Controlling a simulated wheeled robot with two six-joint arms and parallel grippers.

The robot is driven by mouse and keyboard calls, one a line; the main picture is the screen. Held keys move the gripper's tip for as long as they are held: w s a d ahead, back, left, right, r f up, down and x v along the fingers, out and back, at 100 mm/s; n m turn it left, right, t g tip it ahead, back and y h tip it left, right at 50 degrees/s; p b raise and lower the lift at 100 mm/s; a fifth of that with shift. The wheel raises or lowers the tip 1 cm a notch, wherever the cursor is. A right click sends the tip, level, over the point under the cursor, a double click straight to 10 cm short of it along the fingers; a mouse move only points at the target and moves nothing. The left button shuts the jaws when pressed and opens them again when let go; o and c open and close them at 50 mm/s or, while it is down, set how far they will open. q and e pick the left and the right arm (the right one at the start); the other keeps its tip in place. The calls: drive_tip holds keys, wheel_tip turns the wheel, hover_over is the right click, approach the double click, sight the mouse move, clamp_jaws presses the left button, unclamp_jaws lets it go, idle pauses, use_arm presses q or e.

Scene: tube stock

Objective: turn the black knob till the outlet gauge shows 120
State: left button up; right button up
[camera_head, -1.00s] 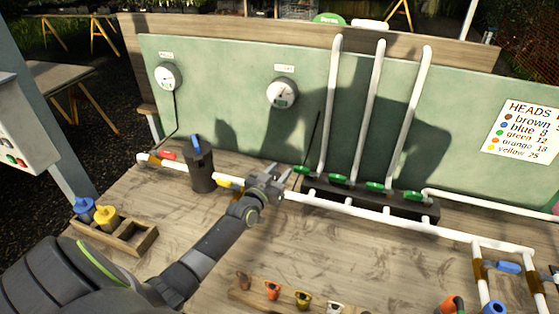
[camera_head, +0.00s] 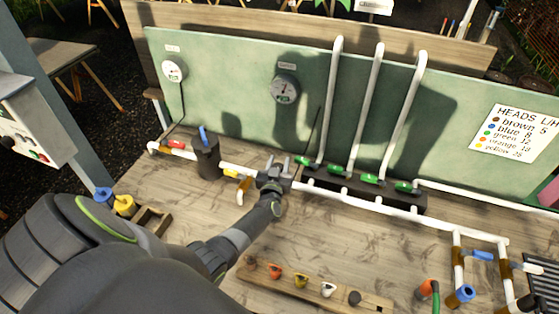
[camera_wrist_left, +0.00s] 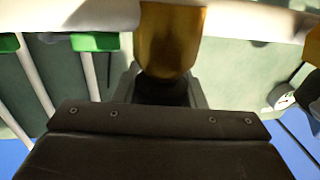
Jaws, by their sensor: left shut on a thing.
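The black knob (camera_wrist_left: 165,92) shows dark below a brass body (camera_wrist_left: 172,40) on the white pipe in the left wrist view. My left gripper (camera_head: 275,164) is shut on the knob at the pipe in the head view, where it covers the knob. In the wrist view the dark gripper (camera_wrist_left: 165,98) surrounds the knob's lower part. The outlet gauge (camera_head: 285,88) is the right one of two round gauges on the green panel. Its needle and figures are too small to read. My right gripper is not in view.
A second gauge (camera_head: 173,71) hangs on the panel's left. A black canister (camera_head: 206,158) stands left of the gripper. A dark manifold (camera_head: 340,188) with green-handled valves is close on its right. A wooden rack (camera_head: 310,290) holds several coloured heads in front.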

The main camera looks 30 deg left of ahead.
use_arm(q)
drive_tip(key=n+g+y, duration=0.1)
drive_tip(key=n+y, duration=0.1)
drive_tip(key=y, duration=0.1)
drive_tip(key=shift+a+r+n+g, duration=0.1)
drive_tip(key=shift+n+g, duration=0.2)
drive_tip(key=shift+g, duration=0.1)
drive_tip(key=n+g+y, duration=0.1)
drive_tip(key=y, duration=0.1)
drive_tip(key=shift+s+a+n+g+y, duration=0.1)
drive_tip(key=shift+n+g+y, duration=0.2)
drive_tip(key=shift+g, duration=0.1)
drive_tip(key=shift+s+a+f+n+g+y+b, duration=0.1)
drive_tip(key=shift+f+n+g+y+b, duration=0.15)
drive_tip(key=shift+n+g+y+b, duration=0.6)
drive_tip(key=n+g+y+b, duration=0.1)
drive_tip(key=g+b, duration=0.1)
drive_tip(key=n+g+y+b, duration=0.1)
drive_tip(key=n+g, duration=0.1)
drive_tip(key=g, duration=0.1)
drive_tip(key=s+n+g+y+b, duration=0.1)
drive_tip(key=n+g+b, duration=0.1)
drive_tip(key=shift+a+f+b, duration=0.15)
drive_tip(key=shift+b, duration=0.15)
drive_tip(key=shift+s+r+n+g+y+b, duration=0.1)
drive_tip(key=shift+n+g+y+b, duration=0.1)
drive_tip(key=shift+n+g+b, duration=0.3)
drive_tip(key=shift+s+r+n+g+y+b, duration=0.1)
drive_tip(key=shift+n+g+y+b, duration=0.05)
drive_tip(key=shift+g+b, duration=0.55)
